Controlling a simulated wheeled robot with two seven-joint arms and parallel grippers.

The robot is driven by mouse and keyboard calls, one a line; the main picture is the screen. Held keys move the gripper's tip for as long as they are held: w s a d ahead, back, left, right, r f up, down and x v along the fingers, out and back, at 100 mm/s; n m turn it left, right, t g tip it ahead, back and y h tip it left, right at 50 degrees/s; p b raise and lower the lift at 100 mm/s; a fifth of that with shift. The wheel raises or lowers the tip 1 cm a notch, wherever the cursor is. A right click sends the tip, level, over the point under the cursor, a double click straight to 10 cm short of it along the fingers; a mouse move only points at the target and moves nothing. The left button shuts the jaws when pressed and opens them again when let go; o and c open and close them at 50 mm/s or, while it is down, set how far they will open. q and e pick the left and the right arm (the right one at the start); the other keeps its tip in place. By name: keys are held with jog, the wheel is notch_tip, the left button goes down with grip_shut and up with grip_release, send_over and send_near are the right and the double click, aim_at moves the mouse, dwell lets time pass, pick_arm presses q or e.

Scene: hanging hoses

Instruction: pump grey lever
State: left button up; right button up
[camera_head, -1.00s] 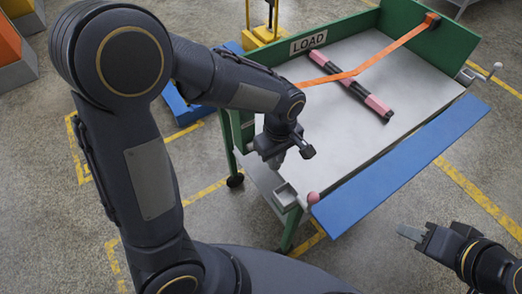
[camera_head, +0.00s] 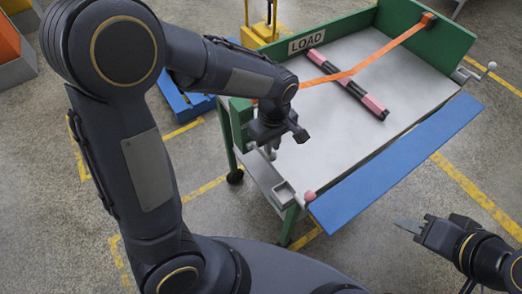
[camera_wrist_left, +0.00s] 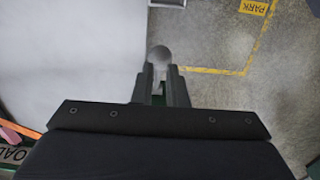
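The grey lever's round grey knob (camera_wrist_left: 160,54) shows in the left wrist view, at the tips of my left gripper (camera_wrist_left: 158,75). The two fingers are close together with a narrow gap, on either side of the lever just behind the knob. In the head view my left gripper (camera_head: 271,152) is at the table's near left edge, below the LOAD sign; its own wrist and body hide most of the lever there. My right gripper (camera_head: 408,226) is away from the table at the lower right; its finger gap cannot be made out.
The green-sided table (camera_head: 350,130) carries a pink and black bar (camera_head: 350,88) under an orange strap (camera_head: 385,48). A pink knob (camera_head: 309,196) is at the near corner, a pale knob (camera_head: 491,66) at the far right. A blue flap (camera_head: 400,160) runs along the right edge.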

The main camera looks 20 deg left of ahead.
aim_at(274, 160)
pick_arm(q)
jog(key=shift+s+d+f+b, duration=0.15)
jog(key=shift+d+f+b, duration=0.05)
jog(key=shift+f+b, duration=0.5)
jog(key=shift+s+d+f+b, duration=0.2)
jog(key=shift+f+b, duration=0.3)
jog(key=shift+f, duration=0.3)
jog(key=shift+s+d+f+b, duration=0.15)
jog(key=shift+d+f+b, duration=0.05)
jog(key=shift+f+b, duration=0.5)
jog(key=shift+f, duration=0.15)
jog(key=shift+s+d+f+b, duration=0.15)
jog(key=shift+f+b, duration=0.4)
jog(key=shift+f, duration=0.15)
jog(key=shift+s+d+f+b, duration=0.1)
jog(key=shift+d+f+b, duration=0.05)
jog(key=shift+f+b, duration=0.5)
jog(key=shift+f, duration=0.2)
